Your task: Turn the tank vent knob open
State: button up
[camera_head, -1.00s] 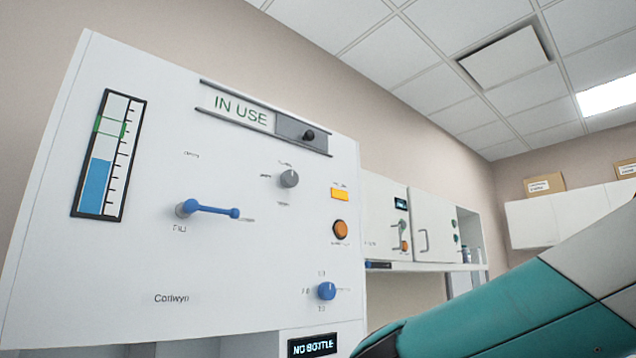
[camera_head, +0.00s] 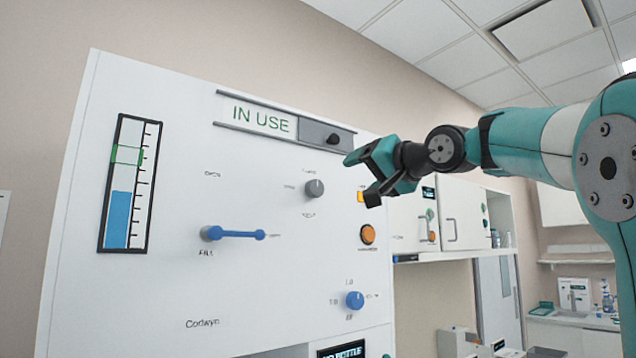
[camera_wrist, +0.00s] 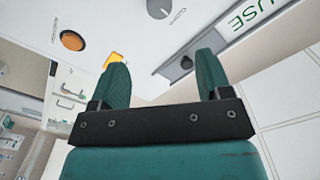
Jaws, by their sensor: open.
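A grey round knob (camera_head: 314,188) with a pale pointer mark sits on the white tank panel (camera_head: 150,285), below the IN USE sign. The small labels around it are too blurred to read, so I cannot tell for sure that it is the vent knob. A blue knob (camera_head: 355,300) sits at the lower right. My gripper (camera_head: 360,177) is open and empty, to the right of the grey knob and apart from it. In the wrist view the grey knob (camera_wrist: 158,8) shows at the top edge, beyond the two open fingers (camera_wrist: 163,65).
A blue lever (camera_head: 238,234) sticks out from the panel, left of the knobs. A dark slider (camera_head: 333,139) is beside the IN USE sign (camera_head: 263,119). An orange button (camera_head: 368,234) lies below my gripper. White cabinets (camera_head: 462,212) stand behind at right.

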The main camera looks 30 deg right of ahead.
aim_at(318, 187)
jog(key=w+p, duration=0.2)
jog(key=w, duration=0.2)
jog(key=w+p, duration=0.3)
jog(key=w, duration=0.2)
jog(key=w+p, duration=0.2)
jog(key=w, duration=0.3)
jog(key=shift+a+r, duration=0.15)
jog(key=shift+a, duration=0.15)
jog(key=shift+w+p, duration=0.4)
jog(key=shift+w, duration=0.2)
jog(key=shift+f, duration=0.2)
jog(key=c, duration=0.9)
